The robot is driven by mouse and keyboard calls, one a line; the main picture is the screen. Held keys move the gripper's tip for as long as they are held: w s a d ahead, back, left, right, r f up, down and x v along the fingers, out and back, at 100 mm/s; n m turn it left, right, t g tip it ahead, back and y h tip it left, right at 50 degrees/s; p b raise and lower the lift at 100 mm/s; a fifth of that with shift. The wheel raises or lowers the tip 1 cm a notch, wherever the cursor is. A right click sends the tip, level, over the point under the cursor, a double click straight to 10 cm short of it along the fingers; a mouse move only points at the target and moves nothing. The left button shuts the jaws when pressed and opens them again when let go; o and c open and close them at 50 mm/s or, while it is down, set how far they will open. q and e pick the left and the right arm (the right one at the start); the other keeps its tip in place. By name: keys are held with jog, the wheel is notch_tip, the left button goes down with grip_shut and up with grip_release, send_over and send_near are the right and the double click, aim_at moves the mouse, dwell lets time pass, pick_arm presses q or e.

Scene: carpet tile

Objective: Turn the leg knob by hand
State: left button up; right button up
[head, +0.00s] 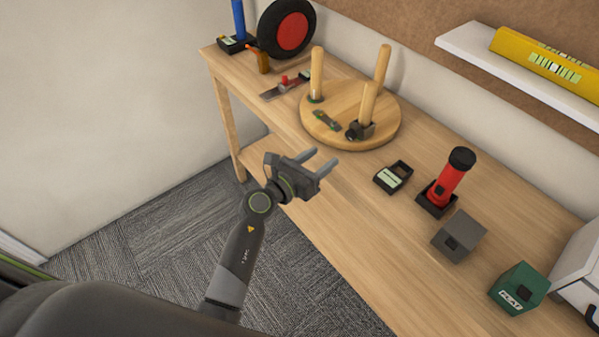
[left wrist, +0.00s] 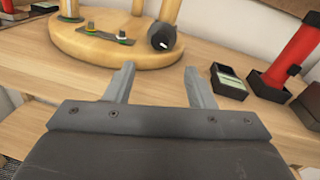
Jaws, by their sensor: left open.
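A round wooden disc (head: 386,127) lies on the workbench with several upright wooden legs (head: 317,72) on it. At the base of the nearest leg (head: 368,102) is a dark knob (head: 357,131) with a pale mark. The knob also shows in the left wrist view (left wrist: 161,36), on the disc's near right edge. My left gripper (head: 324,159) is open and empty at the bench's front edge, in front of the disc and apart from it. In the left wrist view its two fingers (left wrist: 158,84) point towards the disc, below the knob. My right gripper is not in view.
A small black device (head: 393,178), a red flashlight (head: 450,180), a grey box (head: 459,236) and a green box (head: 519,288) stand to the right. A wheel (head: 287,30) and a clamp-like tool (head: 285,86) are at the back left. A shelf (head: 470,46) hangs behind.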

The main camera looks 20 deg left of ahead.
pick_arm(q)
jog(key=v, duration=0.6)
jog(key=shift+s+a, duration=0.2)
jog(key=shift+s, duration=0.15)
jog(key=shift+f, duration=0.1)
